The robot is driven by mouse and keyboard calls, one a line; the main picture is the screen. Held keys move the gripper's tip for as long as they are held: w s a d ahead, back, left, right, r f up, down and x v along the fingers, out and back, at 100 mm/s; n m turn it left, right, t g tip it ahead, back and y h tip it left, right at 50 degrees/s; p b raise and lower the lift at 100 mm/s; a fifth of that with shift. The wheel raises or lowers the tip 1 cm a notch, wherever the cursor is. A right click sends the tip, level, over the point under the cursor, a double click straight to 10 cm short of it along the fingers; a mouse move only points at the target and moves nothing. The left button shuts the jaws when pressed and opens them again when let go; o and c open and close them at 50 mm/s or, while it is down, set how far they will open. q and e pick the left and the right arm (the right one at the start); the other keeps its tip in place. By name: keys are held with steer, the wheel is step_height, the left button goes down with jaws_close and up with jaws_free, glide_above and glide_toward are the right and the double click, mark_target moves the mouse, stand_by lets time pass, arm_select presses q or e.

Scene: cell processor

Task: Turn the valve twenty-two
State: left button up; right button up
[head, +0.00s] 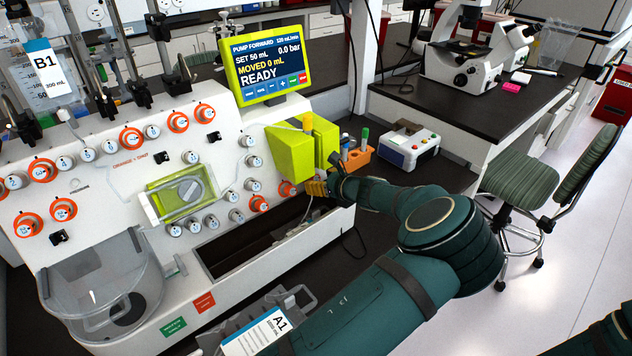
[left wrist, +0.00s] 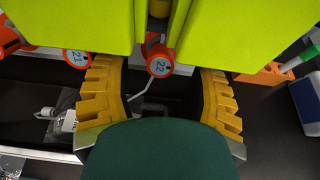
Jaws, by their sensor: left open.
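Valve twenty-two (left wrist: 159,66) is a round orange valve with a dark face marked 22, just below the lime-green block in the left wrist view. In the head view an orange knob (head: 287,188) shows beside my gripper; its number is not readable there. My left gripper (left wrist: 161,100) is open, its yellow toothed fingers on either side of and a little below the valve, with gaps on both sides. It also shows at the panel's right end in the head view (head: 316,187). My right gripper is not in view.
Valve 21 (left wrist: 76,56) sits left of valve twenty-two. The lime-green pump block (head: 291,153) juts out above my fingers. An orange tube rack (head: 356,157) stands to the right. An open trough (head: 250,247) runs below the panel. The screen (head: 268,70) reads READY.

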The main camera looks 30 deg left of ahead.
arm_select(q)
steer(key=shift+x, duration=1.3)
jaws_close()
steer(key=shift+n+b, duration=0.8)
steer(key=shift+n, duration=0.6)
jaws_free()
